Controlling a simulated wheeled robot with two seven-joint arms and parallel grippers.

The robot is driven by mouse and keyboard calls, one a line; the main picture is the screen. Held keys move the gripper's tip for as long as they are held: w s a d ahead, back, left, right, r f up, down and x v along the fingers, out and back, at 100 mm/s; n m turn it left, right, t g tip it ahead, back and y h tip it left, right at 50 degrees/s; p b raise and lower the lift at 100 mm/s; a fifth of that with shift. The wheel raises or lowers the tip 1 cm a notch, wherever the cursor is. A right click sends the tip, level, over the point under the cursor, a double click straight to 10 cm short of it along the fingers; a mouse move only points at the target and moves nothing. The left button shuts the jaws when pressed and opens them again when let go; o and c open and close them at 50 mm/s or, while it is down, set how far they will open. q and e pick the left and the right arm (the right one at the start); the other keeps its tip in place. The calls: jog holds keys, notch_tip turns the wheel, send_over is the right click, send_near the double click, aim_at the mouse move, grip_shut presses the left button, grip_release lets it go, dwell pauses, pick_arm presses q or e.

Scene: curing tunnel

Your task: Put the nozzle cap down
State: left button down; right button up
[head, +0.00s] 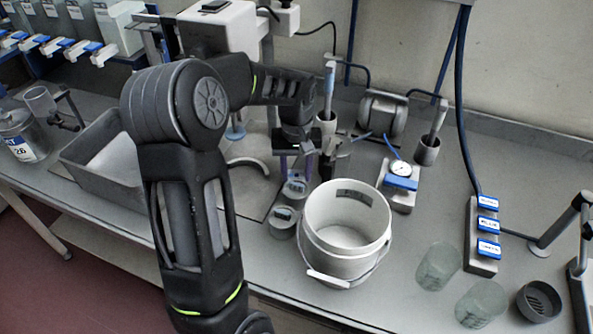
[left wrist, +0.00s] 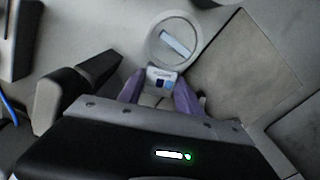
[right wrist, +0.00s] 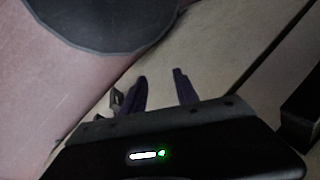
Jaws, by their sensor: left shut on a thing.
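My left gripper (head: 297,172) reaches down behind the white bucket. In the left wrist view its purple fingers (left wrist: 160,95) are shut on a small pale thing with a white and blue label, which I take to be the nozzle cap (left wrist: 162,79). The fingers hide much of it, and I cannot tell whether it touches the bench. A round grey piece with a pale bar across its top (left wrist: 178,38) is just beyond it; it also shows in the head view (head: 282,222). My right gripper (right wrist: 161,88) is open and empty, seen only in the right wrist view.
The white bucket (head: 345,270) with a wire handle is close right of my left gripper. A grey bin (head: 85,160) stands left. A gauge block (head: 400,185), a switch strip (head: 482,235), glass jars (head: 438,266) and a dark cup (head: 539,301) are right.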

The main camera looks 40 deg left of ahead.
aim_at(296, 175)
pick_arm(q)
jog(key=shift+f, duration=0.1)
jog(key=c, duration=0.8)
grip_release()
notch_tip(296, 175, up, 12)
jog(key=shift+r+b, duration=0.15)
jog(key=shift+b, duration=0.15)
jog(key=shift+o, duration=0.2)
